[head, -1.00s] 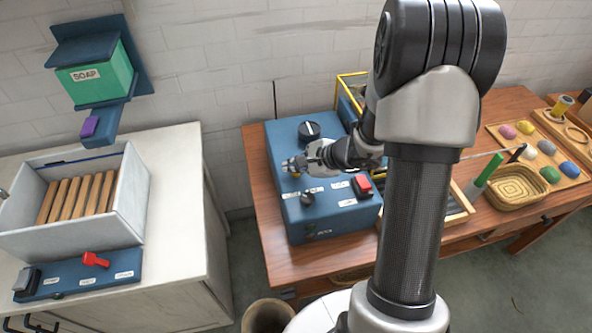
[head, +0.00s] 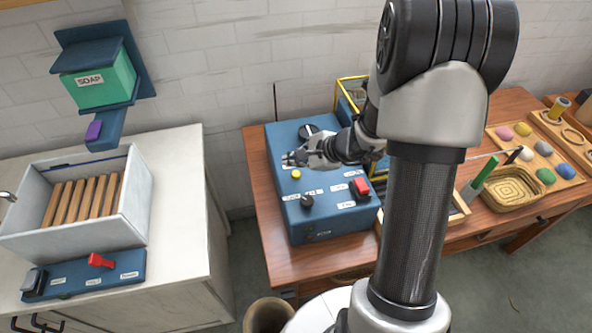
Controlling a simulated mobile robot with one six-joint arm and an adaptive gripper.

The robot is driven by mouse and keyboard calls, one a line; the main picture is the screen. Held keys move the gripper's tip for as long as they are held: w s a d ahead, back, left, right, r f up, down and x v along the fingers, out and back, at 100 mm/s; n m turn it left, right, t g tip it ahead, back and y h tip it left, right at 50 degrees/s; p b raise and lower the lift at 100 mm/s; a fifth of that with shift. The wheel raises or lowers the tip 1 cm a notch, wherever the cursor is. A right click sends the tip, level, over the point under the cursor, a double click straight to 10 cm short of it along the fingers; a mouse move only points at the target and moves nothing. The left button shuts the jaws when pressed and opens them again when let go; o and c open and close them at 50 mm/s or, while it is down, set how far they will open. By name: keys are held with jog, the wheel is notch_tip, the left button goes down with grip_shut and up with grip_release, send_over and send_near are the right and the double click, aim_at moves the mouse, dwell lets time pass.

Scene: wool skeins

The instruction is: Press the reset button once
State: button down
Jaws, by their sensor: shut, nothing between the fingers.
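A blue control box (head: 283,219) stands on the wooden table. On its top are a yellow round button (head: 296,174), a black knob (head: 306,201), a red rocker switch (head: 360,187) and a larger black dial (head: 308,132) at the back. Small white labels sit beside them, too small to read, so I cannot tell from the words which is the reset button. My gripper (head: 287,160) is shut and empty, pointing left above the box, just behind the yellow button. From this view it looks apart from the button. My wrist hides part of the box's back right.
A yellow-framed case (head: 340,90) stands behind the box. A basket (head: 515,190) and coloured skeins (head: 545,147) lie right.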

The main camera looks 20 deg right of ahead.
jog(key=shift+r+p, duration=0.7)
jog(key=shift+r, duration=0.7)
